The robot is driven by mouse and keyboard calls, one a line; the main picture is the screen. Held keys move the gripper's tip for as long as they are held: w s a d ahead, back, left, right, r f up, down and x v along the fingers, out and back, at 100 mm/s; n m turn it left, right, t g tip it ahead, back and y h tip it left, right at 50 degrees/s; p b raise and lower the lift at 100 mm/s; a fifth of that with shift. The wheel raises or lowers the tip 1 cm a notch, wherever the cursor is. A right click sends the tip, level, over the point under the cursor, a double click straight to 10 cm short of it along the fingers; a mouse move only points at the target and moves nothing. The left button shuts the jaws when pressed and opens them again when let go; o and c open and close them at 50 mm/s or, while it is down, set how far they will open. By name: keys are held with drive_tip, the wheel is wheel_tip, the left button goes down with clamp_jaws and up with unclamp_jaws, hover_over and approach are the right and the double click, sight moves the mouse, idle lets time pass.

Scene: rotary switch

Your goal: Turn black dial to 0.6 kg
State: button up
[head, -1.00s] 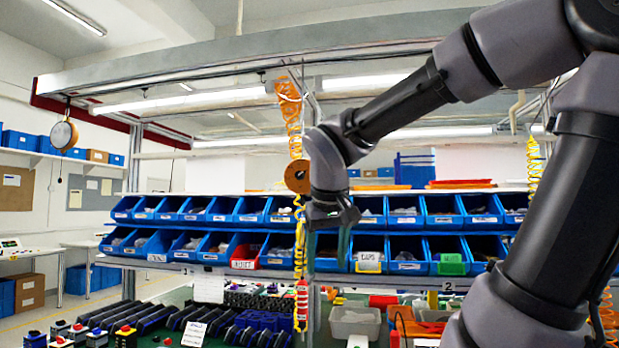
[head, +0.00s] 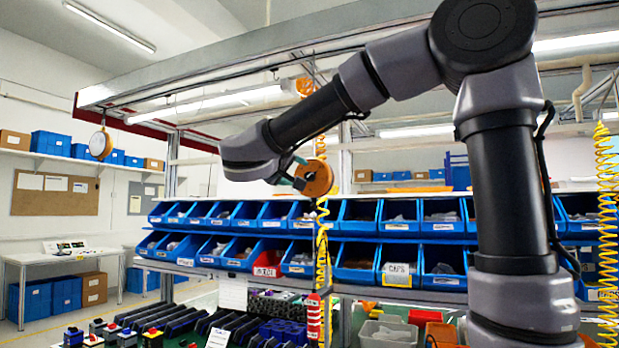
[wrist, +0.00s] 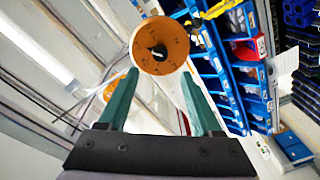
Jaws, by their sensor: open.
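An orange round device (head: 313,178) hangs in front of the blue bins in the head view. In the wrist view its orange face (wrist: 175,38) is turned to the camera, with small dark marks around it that are too small to read. The black dial (wrist: 158,50) is at the middle of that face, with a pale streak on it. My gripper (wrist: 159,74) is open, its two green fingers apart and pointing at the lower part of the disc. In the head view my gripper (head: 297,172) is just left of the device. I cannot tell whether they touch.
Two rows of blue bins (head: 400,215) stand behind the device. A yellow coiled hose (head: 322,245) hangs below it. An overhead beam (head: 230,65) runs above. Another round device (head: 100,145) hangs at the far left. Boxed switches and dark trays lie on the bench below.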

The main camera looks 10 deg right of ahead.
sight(308, 177)
drive_tip(key=x, duration=0.9)
drive_tip(key=shift+s, duration=0.1)
clamp_jaws()
